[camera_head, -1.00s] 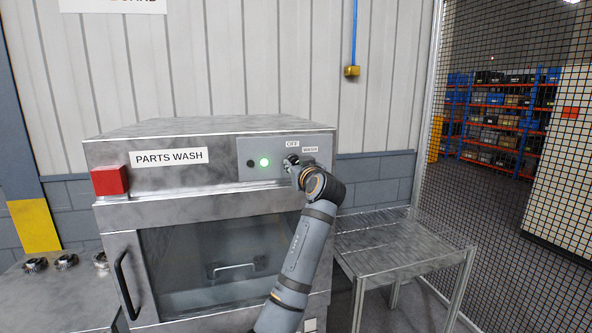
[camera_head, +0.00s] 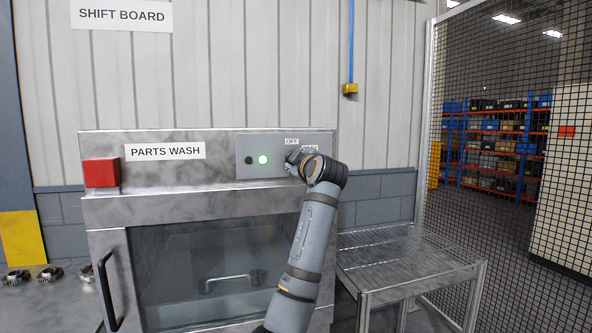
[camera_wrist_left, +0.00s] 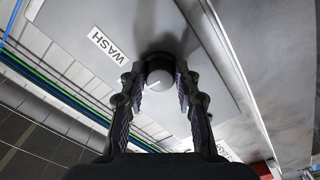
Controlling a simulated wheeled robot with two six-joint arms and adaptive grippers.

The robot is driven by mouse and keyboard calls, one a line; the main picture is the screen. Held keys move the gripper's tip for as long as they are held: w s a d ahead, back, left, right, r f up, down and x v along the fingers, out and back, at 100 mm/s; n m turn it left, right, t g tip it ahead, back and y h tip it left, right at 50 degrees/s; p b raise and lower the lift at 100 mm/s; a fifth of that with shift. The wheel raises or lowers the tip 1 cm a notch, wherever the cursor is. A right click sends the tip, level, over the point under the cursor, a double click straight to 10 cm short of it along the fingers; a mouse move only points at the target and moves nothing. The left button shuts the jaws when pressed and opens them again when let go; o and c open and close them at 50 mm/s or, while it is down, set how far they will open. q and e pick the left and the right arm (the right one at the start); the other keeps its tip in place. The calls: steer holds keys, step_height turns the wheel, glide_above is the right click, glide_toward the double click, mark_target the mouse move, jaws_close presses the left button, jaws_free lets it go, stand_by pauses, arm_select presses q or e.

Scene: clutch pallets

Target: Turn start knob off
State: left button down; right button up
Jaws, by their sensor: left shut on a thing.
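In the head view my left gripper (camera_head: 293,158) is at the panel's right part and hides the knob. The OFF label (camera_head: 292,142) shows above it; the WASH label (camera_wrist_left: 107,47) is clear in the wrist view. A green light (camera_head: 262,160) glows left of the gripper. My right gripper is not in view.
The washer (camera_head: 160,210) has a red box (camera_head: 101,173) at its upper left and a glass door with a handle (camera_head: 106,292). A metal side table (camera_head: 410,270) stands empty at right. A mesh fence (camera_head: 500,150) is beyond it. Several metal parts (camera_head: 48,274) lie at left.

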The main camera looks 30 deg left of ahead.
arm_select(q)
steer(key=shift+n+b, duration=0.3)
steer(key=shift+n, duration=0.3)
steer(key=shift+r+n, duration=0.15)
steer(key=shift+n, duration=0.15)
steer(key=c, duration=1)
jaws_free()
steer(key=shift+w, duration=0.1)
steer(key=v, duration=1.2)
